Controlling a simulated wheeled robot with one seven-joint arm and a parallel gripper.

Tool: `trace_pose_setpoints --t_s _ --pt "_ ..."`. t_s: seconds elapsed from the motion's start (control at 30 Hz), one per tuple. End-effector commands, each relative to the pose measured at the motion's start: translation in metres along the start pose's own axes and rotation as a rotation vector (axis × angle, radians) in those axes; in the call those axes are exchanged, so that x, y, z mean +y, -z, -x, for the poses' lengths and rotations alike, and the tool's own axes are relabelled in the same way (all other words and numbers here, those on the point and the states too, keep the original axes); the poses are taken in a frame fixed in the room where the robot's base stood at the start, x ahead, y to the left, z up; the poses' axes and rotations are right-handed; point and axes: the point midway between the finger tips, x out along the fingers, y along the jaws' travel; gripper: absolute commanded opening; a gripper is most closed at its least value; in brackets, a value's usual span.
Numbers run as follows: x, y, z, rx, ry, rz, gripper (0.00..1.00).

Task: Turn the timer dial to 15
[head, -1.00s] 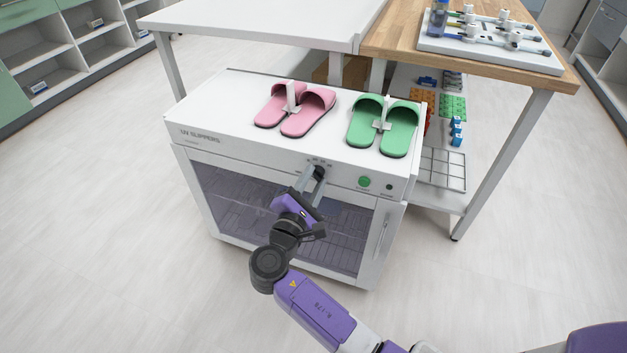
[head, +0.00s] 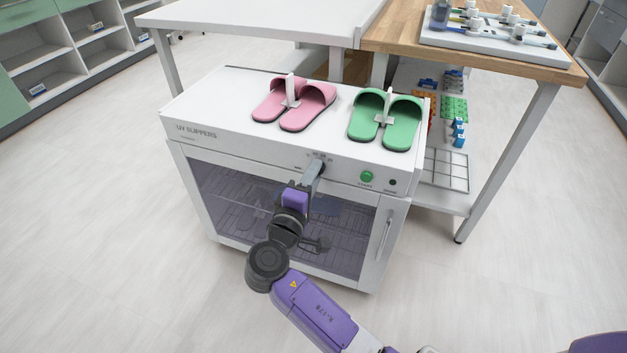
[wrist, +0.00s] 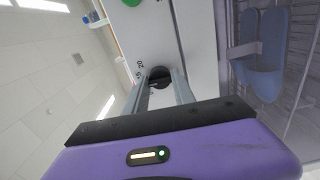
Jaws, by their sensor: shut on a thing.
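The timer dial (head: 321,164) is a small black knob on the front panel of the white UV slippers cabinet (head: 240,140). It also shows in the wrist view (wrist: 158,76), between my two fingertips. My gripper (head: 315,172) is shut on the dial, with its fingers reaching up to the panel. In the wrist view my gripper (wrist: 160,84) has one grey finger on each side of the dial. Small printed numbers, with 20 the clearest, stand beside the dial there. The dial's pointer is hidden or too small to read.
A green start button (head: 367,176) sits right of the dial. Pink slippers (head: 308,108) and green slippers (head: 401,124) stand on top of the cabinet. The glass door (head: 235,205) is shut, with a handle (head: 385,232) at its right. A wooden-topped table (head: 480,55) stands behind.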

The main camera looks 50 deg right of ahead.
Motion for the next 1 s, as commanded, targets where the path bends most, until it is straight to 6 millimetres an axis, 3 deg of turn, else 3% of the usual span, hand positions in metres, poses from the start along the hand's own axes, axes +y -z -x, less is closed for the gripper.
trace_pose_setpoints --t_s 0.4,0.97,1.0 --pt "-0.0024 -0.0004 0.0007 0.000 0.002 -0.185 0.00" --pt "-0.0019 -0.0003 0.0008 -0.001 0.003 -0.210 0.00" --pt "-0.0019 -0.0003 0.0008 -0.001 0.003 -0.210 0.39"
